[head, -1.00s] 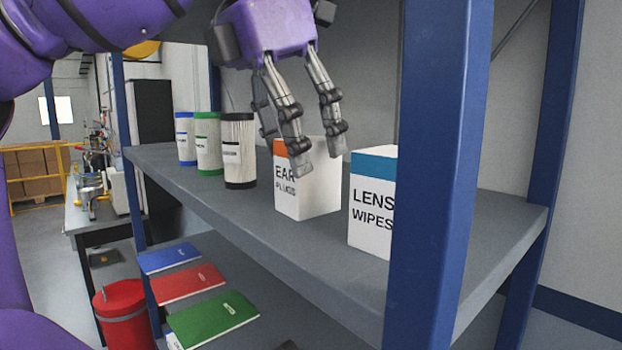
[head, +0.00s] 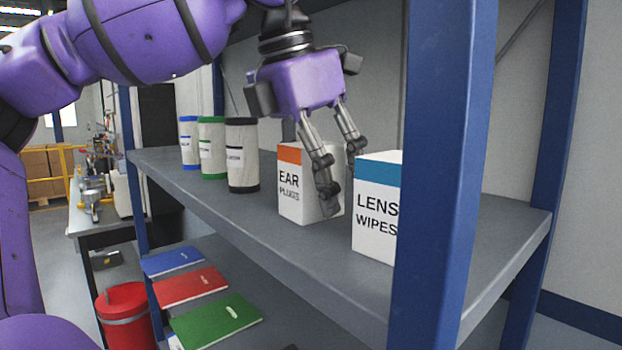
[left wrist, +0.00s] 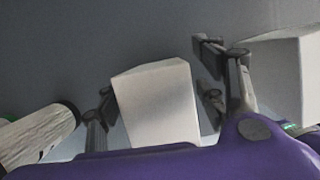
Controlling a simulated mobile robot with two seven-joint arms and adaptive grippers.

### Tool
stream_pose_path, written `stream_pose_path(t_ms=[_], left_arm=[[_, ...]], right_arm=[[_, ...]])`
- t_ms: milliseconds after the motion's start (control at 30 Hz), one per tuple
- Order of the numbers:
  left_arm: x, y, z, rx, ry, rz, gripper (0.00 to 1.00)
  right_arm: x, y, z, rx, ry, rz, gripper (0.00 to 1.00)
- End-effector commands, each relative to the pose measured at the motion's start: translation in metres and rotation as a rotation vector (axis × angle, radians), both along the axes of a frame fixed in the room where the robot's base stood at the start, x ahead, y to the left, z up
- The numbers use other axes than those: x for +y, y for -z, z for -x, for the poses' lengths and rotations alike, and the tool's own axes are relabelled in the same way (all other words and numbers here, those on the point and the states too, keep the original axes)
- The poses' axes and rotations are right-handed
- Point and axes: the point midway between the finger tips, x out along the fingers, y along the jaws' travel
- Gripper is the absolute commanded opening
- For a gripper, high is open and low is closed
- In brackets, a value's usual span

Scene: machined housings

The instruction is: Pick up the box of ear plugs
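The ear plugs box (head: 291,204), white with an orange top band, stands upright on the shelf. My left gripper (head: 325,180) points down over it. Two of its fingers show at the box's right side, partly covering that face, between it and the lens wipes box. Another finger is mostly hidden behind the box in the head view. In the left wrist view the white box (left wrist: 160,105) lies between the spread fingers (left wrist: 160,95), with a gap on the right; contact on the left is unclear. The gripper is open. My right gripper is not in view.
The lens wipes box (head: 375,215) stands close on the right, near a blue shelf post (head: 445,180). Three filter canisters (head: 242,160) stand to the left on the grey shelf (head: 270,235).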

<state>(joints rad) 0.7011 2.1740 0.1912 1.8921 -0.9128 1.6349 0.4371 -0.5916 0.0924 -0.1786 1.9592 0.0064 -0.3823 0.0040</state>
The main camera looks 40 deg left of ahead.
Motion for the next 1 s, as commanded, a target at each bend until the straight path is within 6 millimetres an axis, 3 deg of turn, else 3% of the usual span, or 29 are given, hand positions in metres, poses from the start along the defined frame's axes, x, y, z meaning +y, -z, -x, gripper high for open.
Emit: stream_pose_path(t_ms=[33, 333, 733, 967, 1000], left_arm=[[0.000, 0.000, 0.000, 0.000, 0.000, 0.000, 0.56], [0.000, 0.000, 0.000, 0.001, 0.000, 0.000, 0.16], [0.001, -0.006, -0.001, 0.003, -0.002, -0.001, 0.15], [0.000, -0.034, -0.002, 0.003, -0.005, -0.002, 0.15], [0.000, -0.035, 0.005, 0.001, 0.002, 0.002, 0.15]], right_arm=[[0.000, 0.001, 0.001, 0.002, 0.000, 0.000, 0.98], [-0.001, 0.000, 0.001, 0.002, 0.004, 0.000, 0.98], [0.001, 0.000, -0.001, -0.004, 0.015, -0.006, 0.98], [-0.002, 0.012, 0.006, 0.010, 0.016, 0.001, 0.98], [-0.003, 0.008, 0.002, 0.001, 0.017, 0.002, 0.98]])
